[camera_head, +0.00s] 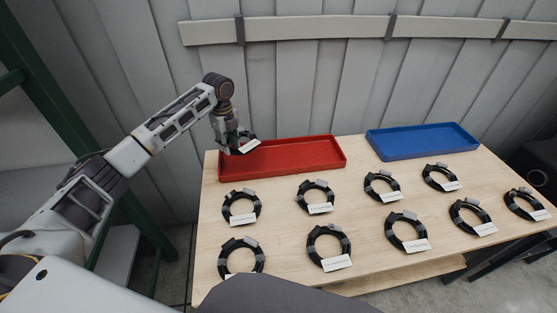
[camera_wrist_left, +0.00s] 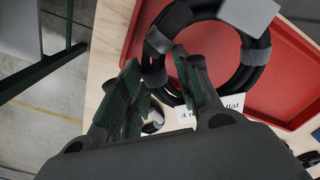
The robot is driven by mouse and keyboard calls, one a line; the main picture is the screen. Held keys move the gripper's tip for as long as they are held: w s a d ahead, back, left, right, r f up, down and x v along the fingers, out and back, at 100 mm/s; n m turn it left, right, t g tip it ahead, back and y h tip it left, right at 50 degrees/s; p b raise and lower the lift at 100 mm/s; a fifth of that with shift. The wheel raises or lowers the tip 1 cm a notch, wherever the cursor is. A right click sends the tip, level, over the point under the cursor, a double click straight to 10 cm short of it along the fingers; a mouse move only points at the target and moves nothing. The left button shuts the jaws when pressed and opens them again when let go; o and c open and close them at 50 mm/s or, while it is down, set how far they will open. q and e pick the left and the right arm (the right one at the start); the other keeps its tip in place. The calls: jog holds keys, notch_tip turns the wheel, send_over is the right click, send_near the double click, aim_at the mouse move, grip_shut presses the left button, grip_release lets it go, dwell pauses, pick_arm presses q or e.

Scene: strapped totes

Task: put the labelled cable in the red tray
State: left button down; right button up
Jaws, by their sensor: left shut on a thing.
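My left gripper (camera_head: 236,148) is shut on a black coiled cable (camera_head: 246,136) with a white label, over the left end of the red tray (camera_head: 305,153). In the left wrist view my left gripper (camera_wrist_left: 160,66) has its fingers around one side of the cable (camera_wrist_left: 262,62), which has grey ties and a grey block. Its label is partly hidden by a finger; "4 m" and an ending like "flat" show. The red tray (camera_wrist_left: 292,95) lies beneath it. No other cable shows in the tray. I cannot tell whether the held cable touches the tray. My right gripper is not in view.
Several similar labelled black cable coils (camera_head: 407,246) lie in two rows on the wooden table (camera_head: 365,285) in front of the trays. A blue tray (camera_head: 422,155) stands at the back right, empty. A grey panelled wall (camera_head: 330,90) rises behind the table.

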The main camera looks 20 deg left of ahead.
pick_arm(q)
jog(key=shift+s+n, duration=0.1)
jog(key=shift+n, duration=0.7)
send_over(234, 170)
jog(key=shift+f, duration=2.45)
jog(key=shift+f, duration=2.5)
jog(key=c, duration=1)
grip_release()
jog(key=shift+f, duration=0.1)
jog(key=shift+c, duration=0.2)
